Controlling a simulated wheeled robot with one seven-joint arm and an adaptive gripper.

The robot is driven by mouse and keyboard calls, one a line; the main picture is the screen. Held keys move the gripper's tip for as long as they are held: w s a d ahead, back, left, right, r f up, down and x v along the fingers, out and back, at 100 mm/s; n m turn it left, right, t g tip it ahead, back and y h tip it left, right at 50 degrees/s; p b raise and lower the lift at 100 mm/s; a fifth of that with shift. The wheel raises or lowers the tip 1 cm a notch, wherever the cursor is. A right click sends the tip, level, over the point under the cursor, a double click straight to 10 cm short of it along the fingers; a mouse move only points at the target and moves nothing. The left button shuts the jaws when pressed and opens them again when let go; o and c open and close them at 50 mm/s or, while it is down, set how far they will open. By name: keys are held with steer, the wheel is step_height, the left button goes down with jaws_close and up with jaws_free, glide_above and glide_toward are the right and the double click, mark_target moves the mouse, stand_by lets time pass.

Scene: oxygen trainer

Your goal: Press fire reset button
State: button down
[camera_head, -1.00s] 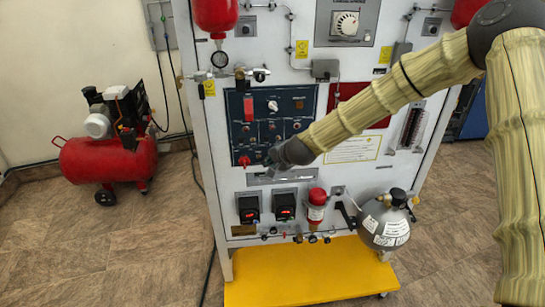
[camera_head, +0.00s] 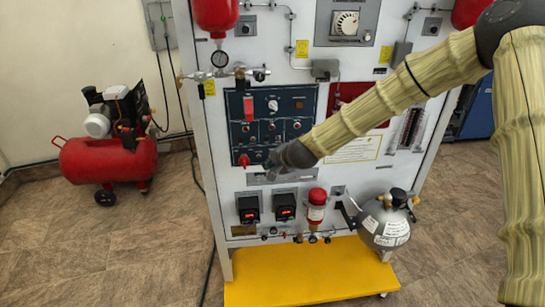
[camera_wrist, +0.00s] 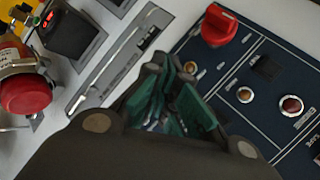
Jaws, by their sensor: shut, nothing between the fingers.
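The dark blue control panel (camera_head: 262,104) is on the front of the white trainer. In the wrist view the panel (camera_wrist: 228,62) shows a red rotary knob (camera_wrist: 219,25), a black switch (camera_wrist: 267,66), a red button (camera_wrist: 291,105) and small amber buttons, one of them (camera_wrist: 245,94) beside the red one. Labels are too small to read, so I cannot tell which is the fire reset button. My gripper (camera_wrist: 172,72) is shut and empty, in front of the panel's lower edge. In the head view my gripper (camera_head: 270,166) is just right of the red knob (camera_head: 244,160).
A yellow base plate (camera_head: 300,270) sits at the bottom. A red compressor (camera_head: 108,160) stands on the floor at left.

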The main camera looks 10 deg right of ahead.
steer(key=s, duration=0.4)
steer(key=shift+s, duration=0.4)
stand_by(0.5)
steer(key=s+d+f+n+g+h, duration=0.1)
steer(key=s+d+f+n+g, duration=0.1)
steer(key=s+f, duration=0.9)
steer(key=s+d+f+n+g+h, duration=0.1)
steer(key=s+d+f+n+g, duration=0.15)
steer(key=s+f, duration=0.85)
steer(key=s+d+f+n+g, duration=0.1)
steer(key=s+d+f+n, duration=0.1)
steer(key=s, duration=0.7)
steer(key=s+d+f+n+g+h, duration=0.1)
steer(key=s+d+f+n+g, duration=0.1)
steer(key=s+f, duration=0.3)
steer(key=s+d+f+n+g, duration=0.1)
steer(key=s+d+f, duration=0.3)
steer(key=s, duration=0.9)
steer(key=shift+s+d+n+h, duration=0.3)
steer(key=shift+n+h, duration=0.1)
steer(key=shift+n, duration=0.15)
steer(key=shift+w+g, duration=0.1)
steer(key=shift+g, duration=0.15)
